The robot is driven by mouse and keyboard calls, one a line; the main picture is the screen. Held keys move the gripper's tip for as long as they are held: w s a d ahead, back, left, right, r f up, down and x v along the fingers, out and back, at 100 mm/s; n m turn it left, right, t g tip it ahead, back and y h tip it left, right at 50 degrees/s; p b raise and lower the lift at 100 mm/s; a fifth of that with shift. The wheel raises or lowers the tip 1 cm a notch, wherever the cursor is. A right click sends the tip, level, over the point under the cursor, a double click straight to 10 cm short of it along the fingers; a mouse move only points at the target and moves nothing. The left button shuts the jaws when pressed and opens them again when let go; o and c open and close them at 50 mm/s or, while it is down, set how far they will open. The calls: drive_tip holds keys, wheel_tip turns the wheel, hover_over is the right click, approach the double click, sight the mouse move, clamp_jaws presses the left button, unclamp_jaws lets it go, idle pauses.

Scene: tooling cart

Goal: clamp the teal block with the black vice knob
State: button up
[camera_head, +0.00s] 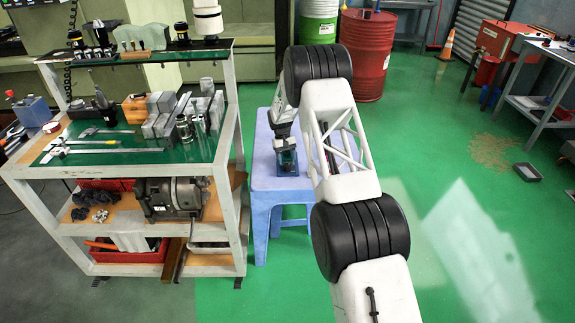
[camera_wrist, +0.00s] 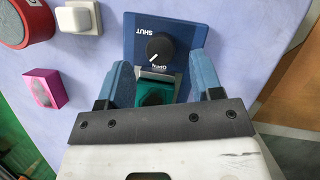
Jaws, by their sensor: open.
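The vice (camera_wrist: 190,25) is a dark blue plate with a round black knob (camera_wrist: 160,47), lettered SHUT on the far side and OPEN on the near side. The knob's white mark seems to point toward OPEN. The teal block (camera_wrist: 152,94) sits just nearer than the knob, by a grey jaw piece; my gripper's body hides part of it, and I cannot tell if jaws touch it. My gripper (camera_wrist: 160,62) is open, its blue fingers apart on either side of the block and knob. In the head view the vice (camera_head: 306,176) is small and partly hidden by my arm.
The vice stands on a lavender stool (camera_head: 262,186). Also on the stool are a pink block (camera_wrist: 46,88), a white block (camera_wrist: 78,17) and a red round item (camera_wrist: 14,24), all left of my gripper. A loaded tooling cart (camera_head: 228,180) stands close on the left.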

sight(288, 165)
drive_tip(key=shift+x, duration=1.7)
drive_tip(key=c, duration=0.9)
